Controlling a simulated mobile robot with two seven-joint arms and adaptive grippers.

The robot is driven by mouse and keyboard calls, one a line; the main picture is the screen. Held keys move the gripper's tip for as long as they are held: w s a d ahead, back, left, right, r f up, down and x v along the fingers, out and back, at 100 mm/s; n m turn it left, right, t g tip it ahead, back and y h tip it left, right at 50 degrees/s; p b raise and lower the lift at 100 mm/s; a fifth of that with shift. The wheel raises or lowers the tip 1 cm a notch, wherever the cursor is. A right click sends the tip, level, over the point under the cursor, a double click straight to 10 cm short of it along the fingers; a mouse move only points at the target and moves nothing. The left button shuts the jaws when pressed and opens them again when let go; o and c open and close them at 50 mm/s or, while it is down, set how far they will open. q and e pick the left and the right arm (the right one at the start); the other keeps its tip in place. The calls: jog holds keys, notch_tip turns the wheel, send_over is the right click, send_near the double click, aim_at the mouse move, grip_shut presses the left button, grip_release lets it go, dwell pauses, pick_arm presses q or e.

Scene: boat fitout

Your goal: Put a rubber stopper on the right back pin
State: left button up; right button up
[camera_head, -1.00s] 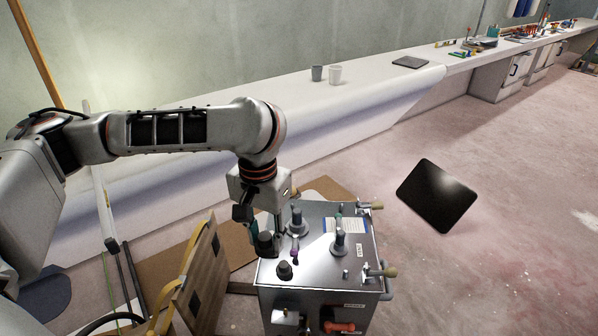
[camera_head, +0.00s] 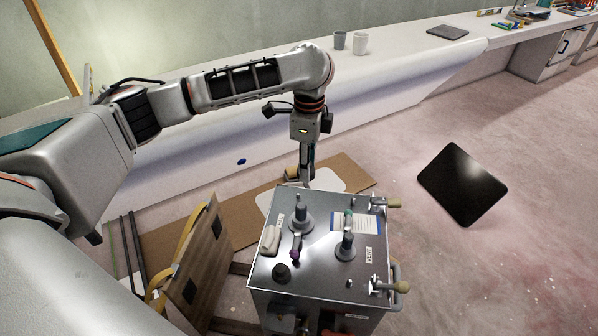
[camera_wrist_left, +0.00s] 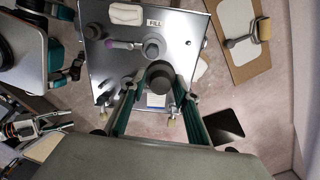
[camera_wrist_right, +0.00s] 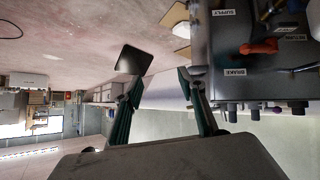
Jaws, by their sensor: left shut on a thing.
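My left gripper (camera_head: 305,182) hangs over the far edge of a metal box (camera_head: 318,283). In the left wrist view its fingers (camera_wrist_left: 160,92) are shut on a dark round stopper (camera_wrist_left: 161,74), seen end-on. A grey post (camera_wrist_left: 152,47) on the box appears beside it in that view. In the head view the far-left post (camera_head: 302,218) stands just below the gripper, and I cannot tell whether the stopper touches it. A dark knob (camera_head: 281,273) sits at the near left of the lid. My right gripper (camera_wrist_right: 158,82) is open and empty. Which fitting is the right back pin is unclear.
Two tan-handled valves (camera_head: 388,203) stick out on the box's right side. A wooden panel (camera_head: 193,275) leans left. Cardboard (camera_head: 215,222) lies behind the box.

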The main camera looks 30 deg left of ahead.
pick_arm(q)
jog(key=w+a+f+m, duration=0.2)
jog(key=f+m, duration=0.1)
jog(key=m, duration=0.1)
jog(key=w+a+f+m+b, duration=0.1)
jog(key=w+a+f+m, duration=0.1)
jog(key=f+m, duration=0.2)
jog(key=w+a+f+m+b, duration=0.1)
jog(key=w+f+m, duration=0.1)
jog(key=m, duration=0.3)
jog(key=shift+a+f+m, duration=0.15)
jog(key=shift+a+f, duration=0.05)
jog(key=shift+f, duration=0.25)
jog(key=shift+a+f+m, duration=0.15)
jog(key=shift+a+f, duration=0.05)
jog(key=shift+f, duration=0.25)
notch_tip(320, 180, down, 5)
jog(key=b, duration=0.3)
jog(key=shift+s, duration=0.15)
jog(key=shift+r, duration=0.2)
jog(key=shift+w+r, duration=0.15)
jog(key=shift+w, duration=0.05)
jog(key=shift+s+r, duration=0.1)
pick_arm(e)
jog(key=shift+w+a+r+y, duration=0.15)
jog(key=shift+w+a, duration=0.15)
jog(key=shift+w, duration=0.2)
jog(key=shift+w+a+f+y, duration=0.15)
jog(key=shift+w+a, duration=0.15)
jog(key=shift+w, duration=0.15)
